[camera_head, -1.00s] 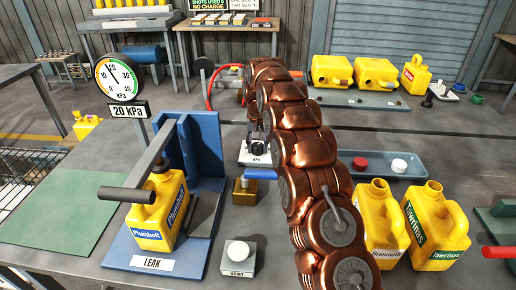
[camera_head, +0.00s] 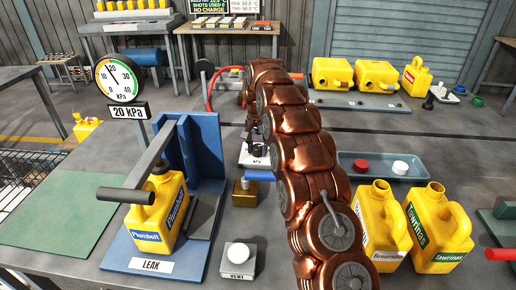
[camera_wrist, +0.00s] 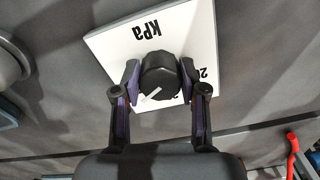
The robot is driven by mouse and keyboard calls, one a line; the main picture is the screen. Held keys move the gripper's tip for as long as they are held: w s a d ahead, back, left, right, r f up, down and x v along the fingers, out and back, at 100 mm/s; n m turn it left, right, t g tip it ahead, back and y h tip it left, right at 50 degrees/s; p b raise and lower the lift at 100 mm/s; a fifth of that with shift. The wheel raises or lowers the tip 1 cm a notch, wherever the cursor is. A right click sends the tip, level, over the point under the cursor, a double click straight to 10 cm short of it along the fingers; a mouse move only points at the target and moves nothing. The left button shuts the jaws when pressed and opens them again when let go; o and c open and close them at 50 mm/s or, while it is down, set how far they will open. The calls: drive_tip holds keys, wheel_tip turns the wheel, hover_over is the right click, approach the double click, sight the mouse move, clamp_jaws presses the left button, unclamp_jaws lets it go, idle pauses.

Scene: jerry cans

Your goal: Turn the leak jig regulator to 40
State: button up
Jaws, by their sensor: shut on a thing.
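The regulator is a round black knob (camera_wrist: 160,75) with a white pointer line, on a white plate (camera_wrist: 108,48) marked kPa. In the wrist view the pointer slants to the lower left, and the scale numbers are partly hidden. My gripper (camera_wrist: 160,82) is shut on the knob, one finger on each side. In the head view the plate (camera_head: 247,160) sits behind the blue lever, and my gripper (camera_head: 257,143) above it is partly hidden by my arm. The round gauge (camera_head: 118,79) has its needle near 20, and the sign (camera_head: 129,110) below it reads 20 kPa.
A yellow Plumbolt can (camera_head: 160,215) stands in the blue LEAK jig (camera_head: 202,150) under a grey bar. A VENT button (camera_head: 238,254) and a brass block with a blue lever (camera_head: 260,175) are close by. Two open yellow cans (camera_head: 436,228) stand right of my arm.

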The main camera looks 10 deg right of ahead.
sight(258, 147)
drive_tip(key=o, duration=1.1)
drive_tip(key=shift+o, duration=0.2)
drive_tip(key=shift+r, duration=0.15)
wheel_tip(258, 147, up, 6)
drive_tip(key=shift+r, duration=0.6)
